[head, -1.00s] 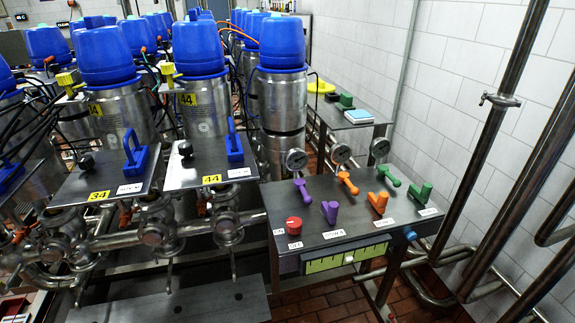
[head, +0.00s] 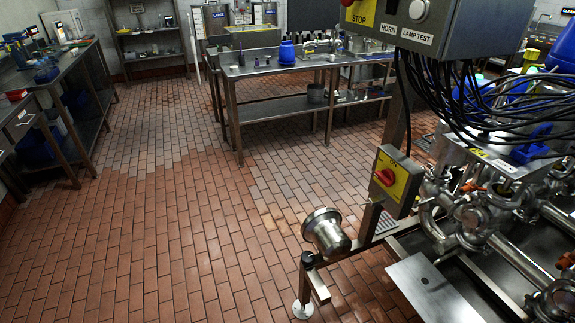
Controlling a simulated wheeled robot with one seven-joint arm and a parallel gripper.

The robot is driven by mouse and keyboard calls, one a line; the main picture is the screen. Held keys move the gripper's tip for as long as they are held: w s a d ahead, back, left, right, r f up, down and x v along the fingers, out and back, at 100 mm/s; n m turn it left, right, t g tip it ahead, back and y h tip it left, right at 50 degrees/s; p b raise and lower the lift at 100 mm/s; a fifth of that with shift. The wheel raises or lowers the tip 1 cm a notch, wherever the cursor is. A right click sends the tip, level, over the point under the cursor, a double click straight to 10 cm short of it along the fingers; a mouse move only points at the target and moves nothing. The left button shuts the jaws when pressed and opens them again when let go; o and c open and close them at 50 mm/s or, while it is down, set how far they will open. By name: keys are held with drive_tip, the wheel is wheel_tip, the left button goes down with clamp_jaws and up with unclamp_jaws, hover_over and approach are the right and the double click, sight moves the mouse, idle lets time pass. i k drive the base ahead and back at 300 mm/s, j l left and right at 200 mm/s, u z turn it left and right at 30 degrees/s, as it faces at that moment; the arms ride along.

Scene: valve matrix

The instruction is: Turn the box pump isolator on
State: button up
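A yellow isolator box with a red rotary knob (head: 386,177) is fixed to a steel post right of centre in the head view, with "ON" lettered above the knob. It may be the box pump isolator, but I cannot read a name on it. The knob's exact setting is too small to tell. My gripper does not show in the head view.
A grey control box (head: 440,25) with a yellow STOP plate hangs above. A steel pipe fitting (head: 327,231) and a frame leg stand in front of the post. Valve pipework (head: 480,220) fills the right. The tiled floor (head: 150,230) is open at left.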

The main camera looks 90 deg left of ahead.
sight(387, 177)
drive_tip(key=j+u, duration=0.1)
drive_tip(key=u, duration=2.15)
drive_tip(key=i+l+u, duration=0.25)
drive_tip(key=i+l, duration=0.5)
drive_tip(key=i, duration=0.1)
